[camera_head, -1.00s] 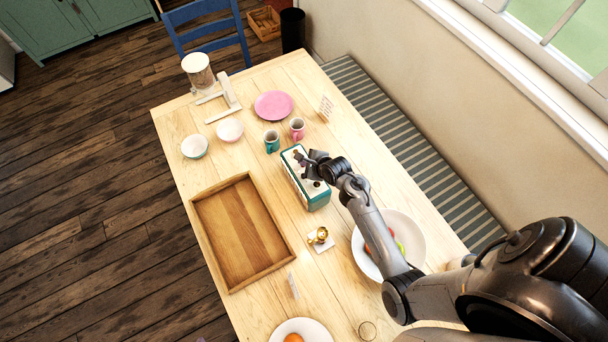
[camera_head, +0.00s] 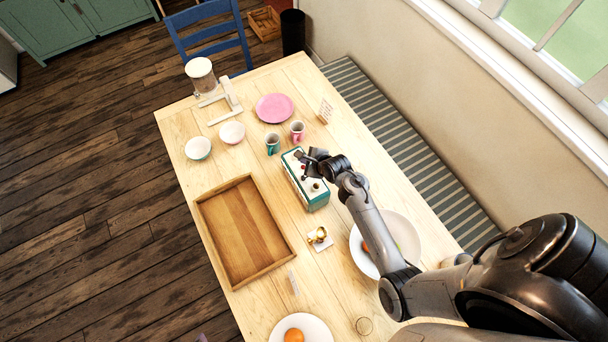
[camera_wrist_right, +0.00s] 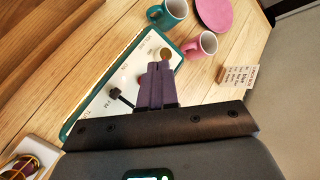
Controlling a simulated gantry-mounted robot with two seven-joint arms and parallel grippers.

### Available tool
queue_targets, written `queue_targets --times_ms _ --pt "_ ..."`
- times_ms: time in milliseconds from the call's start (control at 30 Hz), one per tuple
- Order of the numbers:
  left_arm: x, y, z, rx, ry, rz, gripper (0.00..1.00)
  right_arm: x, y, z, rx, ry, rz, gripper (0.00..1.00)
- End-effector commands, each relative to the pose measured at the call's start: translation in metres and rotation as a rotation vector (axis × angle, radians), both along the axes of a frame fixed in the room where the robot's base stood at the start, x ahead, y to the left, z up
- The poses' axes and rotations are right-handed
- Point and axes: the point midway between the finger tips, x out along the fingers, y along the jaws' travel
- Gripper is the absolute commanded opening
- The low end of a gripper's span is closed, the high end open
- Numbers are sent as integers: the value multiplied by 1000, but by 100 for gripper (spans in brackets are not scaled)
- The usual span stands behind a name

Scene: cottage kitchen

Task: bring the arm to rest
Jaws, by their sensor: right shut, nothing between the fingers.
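My right arm reaches in from the lower right in the head view. Its right gripper (camera_head: 308,162) is above the white top of a teal-sided box (camera_head: 305,180) on the table. In the right wrist view the gripper's fingers (camera_wrist_right: 157,85) are together and empty over the box's white face (camera_wrist_right: 120,80), which carries a black lever and a round brass-coloured knob. I cannot tell whether the fingers touch the box. My left gripper is not in view.
Near the box are a teal mug (camera_head: 272,143), a pink mug (camera_head: 297,130), a pink plate (camera_head: 274,107) and a small brass object (camera_head: 319,237). A wooden tray (camera_head: 240,232) lies at left. A large white bowl (camera_head: 360,258) is partly under my forearm.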

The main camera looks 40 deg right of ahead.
Motion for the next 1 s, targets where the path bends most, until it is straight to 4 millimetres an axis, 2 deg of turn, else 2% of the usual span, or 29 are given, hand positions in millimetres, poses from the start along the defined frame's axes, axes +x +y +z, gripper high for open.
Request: queue_targets --times_ms 33,100,333,800,900,1000 --pt "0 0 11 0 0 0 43 0 0 10 1 0 -1 0" --pt "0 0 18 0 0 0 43 0 0 16 1 0 -1 0" --pt "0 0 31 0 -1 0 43 0 0 28 1 0 -1 0" --pt "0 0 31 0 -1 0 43 -2 0 26 0 3 0 0" --pt "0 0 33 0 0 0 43 -11 -1 19 -1 21 0 0" --pt "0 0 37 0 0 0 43 -33 -5 6 -14 60 5 0"
